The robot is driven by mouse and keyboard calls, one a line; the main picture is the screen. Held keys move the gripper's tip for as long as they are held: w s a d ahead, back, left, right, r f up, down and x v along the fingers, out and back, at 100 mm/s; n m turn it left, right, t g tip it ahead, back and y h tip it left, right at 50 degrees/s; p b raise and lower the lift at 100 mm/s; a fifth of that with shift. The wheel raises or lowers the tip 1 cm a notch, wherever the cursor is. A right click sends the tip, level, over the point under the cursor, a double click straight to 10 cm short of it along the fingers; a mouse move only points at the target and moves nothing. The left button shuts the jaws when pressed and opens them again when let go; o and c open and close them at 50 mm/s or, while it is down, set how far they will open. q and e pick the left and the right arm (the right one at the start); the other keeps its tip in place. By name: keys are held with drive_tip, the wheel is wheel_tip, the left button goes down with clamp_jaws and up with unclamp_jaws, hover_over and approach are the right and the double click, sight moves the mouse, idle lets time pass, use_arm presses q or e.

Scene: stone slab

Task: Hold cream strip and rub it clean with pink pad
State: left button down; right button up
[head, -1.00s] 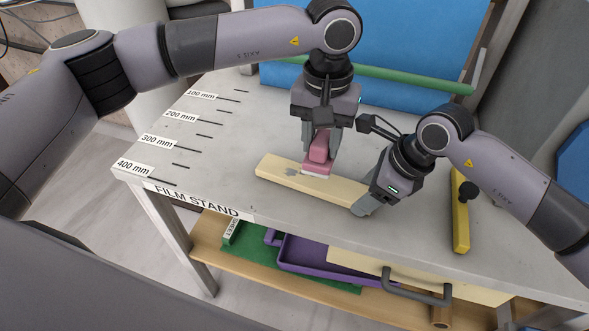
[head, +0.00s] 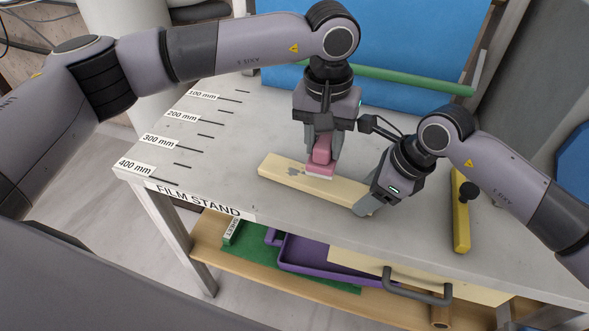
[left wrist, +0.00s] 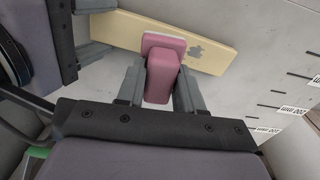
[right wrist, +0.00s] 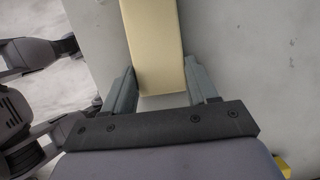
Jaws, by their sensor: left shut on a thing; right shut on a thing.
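The cream strip (head: 279,175) lies on the grey stone slab, with a grey smudge (head: 295,172) left of its middle. The smudge also shows in the left wrist view (left wrist: 196,51). My left gripper (head: 321,150) is shut on the pink pad (head: 321,158), whose pale underside is at the strip's top face, right of the smudge. The pad also shows in the left wrist view (left wrist: 163,70). My right gripper (head: 368,204) is shut on the right end of the strip. In the right wrist view, the strip's end (right wrist: 155,60) sits between its fingers.
A green rod (head: 400,80) runs along the back by a blue panel (head: 390,40). Below the slab, a shelf holds a purple tray (head: 330,258). The slab's left part with millimetre marks is clear.

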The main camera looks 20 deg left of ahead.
use_arm(q)
drive_tip(key=f, duration=0.2)
drive_tip(key=shift+s+a+f, duration=0.3)
drive_tip(key=shift+f, duration=0.1)
drive_tip(key=shift+w+a, duration=0.3)
drive_tip(key=shift+a, duration=0.6)
drive_tip(key=shift+a+r, duration=0.2)
drive_tip(key=shift+a, duration=0.15)
drive_tip(key=shift+w+a+r, duration=0.1)
drive_tip(key=shift+a+r, duration=0.05)
drive_tip(key=shift+a, duration=0.85)
drive_tip(key=shift+w+a+r, duration=0.1)
drive_tip(key=shift+a+r, duration=0.05)
drive_tip(key=shift+a, duration=0.85)
drive_tip(key=shift+s+d+r, duration=0.1)
drive_tip(key=shift+d, duration=1.1)
drive_tip(key=shift+s+d+r, duration=0.15)
drive_tip(key=shift+d, duration=1)
drive_tip(key=shift+s+d+r, duration=0.1)
drive_tip(key=shift+d, duration=1.1)
drive_tip(key=shift+r, duration=0.15)
